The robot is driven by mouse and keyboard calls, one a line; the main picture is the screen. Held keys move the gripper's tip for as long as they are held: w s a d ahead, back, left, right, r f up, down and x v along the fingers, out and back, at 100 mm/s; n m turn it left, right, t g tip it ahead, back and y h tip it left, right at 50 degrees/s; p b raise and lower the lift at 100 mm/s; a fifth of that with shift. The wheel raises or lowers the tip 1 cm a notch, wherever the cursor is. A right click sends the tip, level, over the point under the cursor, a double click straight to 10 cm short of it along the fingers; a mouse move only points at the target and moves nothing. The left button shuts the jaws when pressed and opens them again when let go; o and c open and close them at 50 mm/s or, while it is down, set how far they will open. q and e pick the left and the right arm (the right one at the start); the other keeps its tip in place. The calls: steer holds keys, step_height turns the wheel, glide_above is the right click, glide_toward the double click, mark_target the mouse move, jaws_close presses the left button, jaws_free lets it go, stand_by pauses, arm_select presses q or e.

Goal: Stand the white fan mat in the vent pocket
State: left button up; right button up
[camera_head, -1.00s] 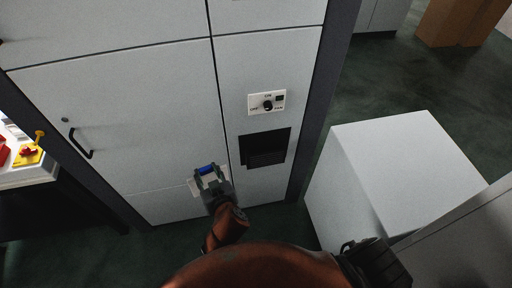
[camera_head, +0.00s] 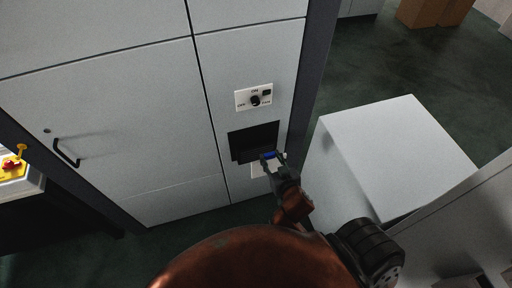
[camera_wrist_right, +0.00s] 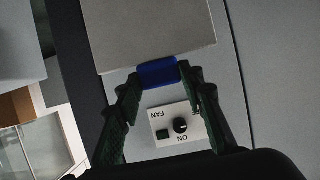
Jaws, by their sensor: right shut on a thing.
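My right gripper (camera_head: 273,159) is shut on the blue tab (camera_head: 268,155) of the white fan mat (camera_head: 257,170). In the head view the mat hangs below the tab, partly hidden by my gripper, just in front of the lower edge of the vent pocket (camera_head: 250,139). The pocket is a dark rectangular opening in the pale cabinet front. In the right wrist view the mat (camera_wrist_right: 155,35) fills the upper middle, with its blue tab (camera_wrist_right: 158,72) between my fingers (camera_wrist_right: 160,90); the pocket cannot be made out there. My left gripper is not in view.
A switch plate (camera_head: 254,98) with a black knob sits above the pocket. A large white box (camera_head: 400,150) stands to the right of the cabinet. A cabinet door with a black handle (camera_head: 66,153) is at left. Yellow and red parts (camera_head: 13,166) are at the far left.

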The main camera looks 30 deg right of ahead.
steer(key=p, duration=0.1)
glide_above(254, 135)
steer(key=s, duration=0.4)
steer(key=shift+w+a+f, duration=0.1)
steer(key=shift+w+a, duration=0.15)
steer(key=shift+a, duration=0.1)
steer(key=f, duration=0.6)
steer(key=shift+s+f+b, duration=0.2)
steer(key=shift+f+b, duration=0.2)
step_height(254, 135, down, 4)
steer(key=shift+w+f+b, duration=0.1)
steer(key=shift+f+b, duration=0.05)
steer(key=shift+b, duration=0.15)
steer(key=shift+w+f, duration=0.15)
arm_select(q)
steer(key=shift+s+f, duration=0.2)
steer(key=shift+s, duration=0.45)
arm_select(e)
steer(key=shift+f, duration=0.1)
steer(key=o, duration=1.4)
steer(key=shift+c, duration=0.2)
